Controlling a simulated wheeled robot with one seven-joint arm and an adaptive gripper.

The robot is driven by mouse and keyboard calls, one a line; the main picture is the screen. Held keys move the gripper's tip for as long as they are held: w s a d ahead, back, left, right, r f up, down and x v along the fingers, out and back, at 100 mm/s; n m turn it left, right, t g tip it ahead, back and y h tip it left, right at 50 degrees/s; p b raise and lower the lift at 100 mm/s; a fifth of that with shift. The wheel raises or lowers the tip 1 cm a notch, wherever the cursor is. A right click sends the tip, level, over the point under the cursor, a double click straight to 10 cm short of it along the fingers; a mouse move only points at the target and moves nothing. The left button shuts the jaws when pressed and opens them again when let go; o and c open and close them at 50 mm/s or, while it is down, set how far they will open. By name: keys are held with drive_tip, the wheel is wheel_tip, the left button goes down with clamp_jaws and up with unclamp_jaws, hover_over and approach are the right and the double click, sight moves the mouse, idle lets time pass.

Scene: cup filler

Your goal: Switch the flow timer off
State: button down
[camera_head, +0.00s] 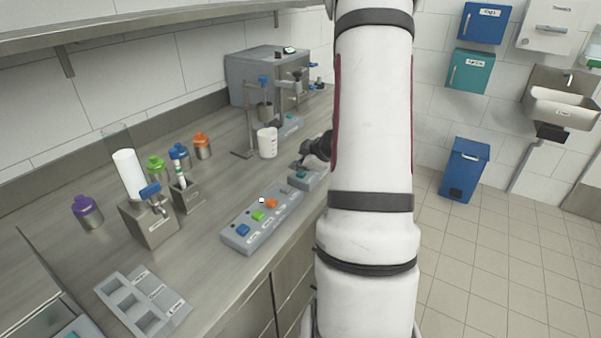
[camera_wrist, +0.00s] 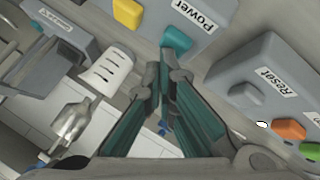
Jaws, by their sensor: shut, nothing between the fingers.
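A small grey control box (camera_wrist: 215,15) with a "Power" label, a teal button (camera_wrist: 176,39) and a yellow button (camera_wrist: 127,12) lies at the top of the wrist view. It also shows in the head view (camera_head: 306,181), partly behind my arm. No label reading flow timer is legible. My gripper (camera_wrist: 166,72) is shut and empty. In the wrist view its fingertips appear just below the teal button; I cannot tell whether they touch it. In the head view my gripper (camera_head: 318,150) is dark and partly hidden by my arm, near the box's far side.
A longer button panel (camera_head: 240,236) with blue, green, orange and grey buttons stands close by; its grey "Reset" button (camera_wrist: 246,94) shows in the wrist view. A white beaker (camera_head: 267,142) and a stand are beyond. Bottles and a dispenser (camera_head: 148,228) are at left.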

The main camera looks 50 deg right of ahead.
sight(299, 174)
idle(0.3)
drive_tip(key=shift+r+p, duration=0.6)
drive_tip(key=shift+p, duration=0.3)
drive_tip(key=shift+r, duration=0.1)
wheel_tip(299, 174, up, 6)
drive_tip(key=p, duration=0.6)
idle(0.4)
